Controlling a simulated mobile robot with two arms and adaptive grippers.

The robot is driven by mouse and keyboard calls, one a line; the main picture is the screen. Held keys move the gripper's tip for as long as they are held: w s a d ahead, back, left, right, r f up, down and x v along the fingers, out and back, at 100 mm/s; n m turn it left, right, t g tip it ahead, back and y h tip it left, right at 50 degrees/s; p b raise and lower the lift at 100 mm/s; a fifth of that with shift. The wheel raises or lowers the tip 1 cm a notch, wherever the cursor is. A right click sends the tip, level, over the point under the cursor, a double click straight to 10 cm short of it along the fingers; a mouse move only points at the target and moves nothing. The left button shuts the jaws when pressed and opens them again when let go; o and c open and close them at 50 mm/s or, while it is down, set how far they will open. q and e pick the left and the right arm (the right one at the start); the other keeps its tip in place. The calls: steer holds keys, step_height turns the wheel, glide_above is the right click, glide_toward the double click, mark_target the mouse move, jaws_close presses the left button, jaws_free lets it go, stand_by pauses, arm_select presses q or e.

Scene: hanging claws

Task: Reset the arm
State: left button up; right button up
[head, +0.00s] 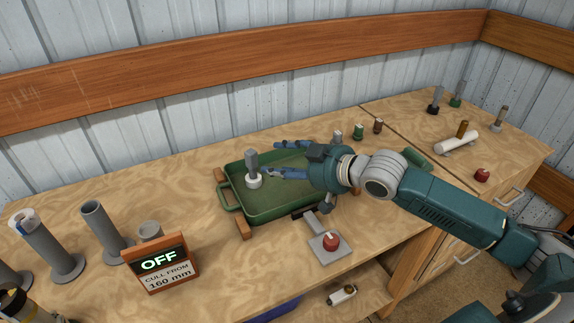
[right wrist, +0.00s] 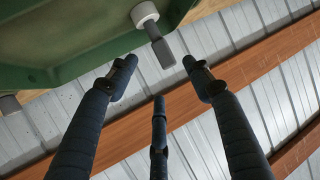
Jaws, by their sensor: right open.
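My right gripper (head: 275,159) reaches in from the right over a green tray (head: 240,200). Its dark blue fingers are spread open and hold nothing. A grey peg with a white collar (head: 252,170) stands upright in the tray, just left of the fingertips. In the right wrist view, the three fingers of my right gripper (right wrist: 157,75) are apart, and the grey peg (right wrist: 158,45) shows beyond them, between the tips, with a visible gap. The green tray (right wrist: 70,55) fills the upper left there. My left gripper is not in view.
A sign reading OFF, "cull from 160 mm" (head: 161,263), stands front left beside grey tubes (head: 107,235). A red button on a grey plate (head: 330,242) lies in front of the tray. Small pegs (head: 358,132) stand behind my arm. A wooden rail (head: 200,85) runs along the wall.

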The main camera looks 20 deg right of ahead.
steer(key=shift+v, duration=1.05)
